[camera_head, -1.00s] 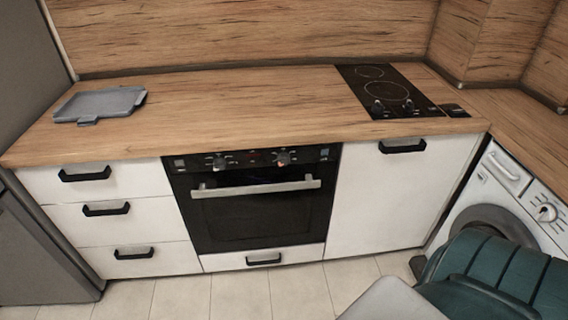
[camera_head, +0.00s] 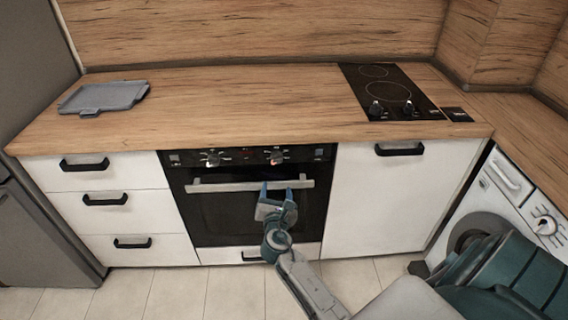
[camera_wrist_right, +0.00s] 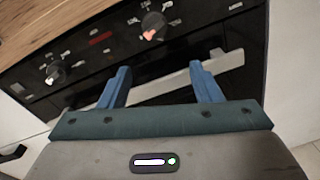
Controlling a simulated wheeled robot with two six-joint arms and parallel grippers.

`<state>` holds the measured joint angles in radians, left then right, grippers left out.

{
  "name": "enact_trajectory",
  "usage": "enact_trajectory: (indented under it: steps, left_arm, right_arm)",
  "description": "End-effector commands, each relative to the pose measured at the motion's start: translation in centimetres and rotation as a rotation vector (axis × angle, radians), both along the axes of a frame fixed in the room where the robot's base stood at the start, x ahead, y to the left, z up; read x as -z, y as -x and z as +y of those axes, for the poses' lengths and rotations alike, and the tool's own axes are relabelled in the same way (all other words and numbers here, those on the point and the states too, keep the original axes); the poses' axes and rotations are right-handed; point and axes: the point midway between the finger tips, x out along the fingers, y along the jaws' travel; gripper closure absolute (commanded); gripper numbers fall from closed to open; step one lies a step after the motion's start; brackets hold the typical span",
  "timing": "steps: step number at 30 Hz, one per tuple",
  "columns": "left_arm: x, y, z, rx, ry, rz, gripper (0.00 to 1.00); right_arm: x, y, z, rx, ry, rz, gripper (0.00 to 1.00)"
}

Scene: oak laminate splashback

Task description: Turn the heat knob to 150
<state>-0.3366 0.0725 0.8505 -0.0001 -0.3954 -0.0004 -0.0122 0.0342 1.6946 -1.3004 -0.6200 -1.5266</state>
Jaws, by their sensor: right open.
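The oven's black control panel (camera_head: 245,157) carries two knobs: a left knob (camera_head: 213,158) and a right knob (camera_head: 276,157). In the right wrist view they show as the left knob (camera_wrist_right: 55,75) and the right knob (camera_wrist_right: 153,27), with markings too small to read; I cannot tell which is the heat knob. My right gripper (camera_head: 276,186) is open and empty, in front of the oven handle (camera_head: 235,186), below the right knob. In the right wrist view, its blue fingers (camera_wrist_right: 160,82) are spread apart, pointing towards the handle and panel. My left gripper is not in view.
The oak worktop (camera_head: 230,105) lies above the oven, with a grey tray (camera_head: 103,97) at left and a black hob (camera_head: 390,95) at right. White drawers (camera_head: 113,215) and a cabinet (camera_head: 375,205) flank the oven. A washing machine (camera_head: 510,190) stands at right.

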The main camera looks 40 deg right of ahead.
Motion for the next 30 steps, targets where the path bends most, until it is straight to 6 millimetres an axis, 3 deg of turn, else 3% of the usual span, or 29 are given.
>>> enact_trajectory:
  steps: [1,4,8,15,21,30]
  left_arm:
    - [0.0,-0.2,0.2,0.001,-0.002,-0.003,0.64]
    - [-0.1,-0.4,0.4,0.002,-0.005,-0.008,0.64]
    - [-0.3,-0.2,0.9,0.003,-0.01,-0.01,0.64]
    - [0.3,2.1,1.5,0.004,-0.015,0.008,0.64]
    - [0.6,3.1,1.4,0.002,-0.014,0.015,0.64]
    - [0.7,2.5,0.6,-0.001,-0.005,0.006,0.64]
  right_arm:
    - [-1.2,-0.2,0.0,0.005,0.041,-0.004,0.42]
    - [-2.2,-0.6,-0.3,0.008,0.081,-0.004,0.42]
    - [-2.2,-2.0,-1.2,0.008,0.082,-0.003,0.42]
    - [-2.2,-5.8,-3.9,0.009,0.08,-0.002,0.42]
    - [-2.0,-8.2,-5.5,0.008,0.078,-0.002,0.42]
    - [-1.9,-9.1,-6.2,0.008,0.076,-0.001,0.42]
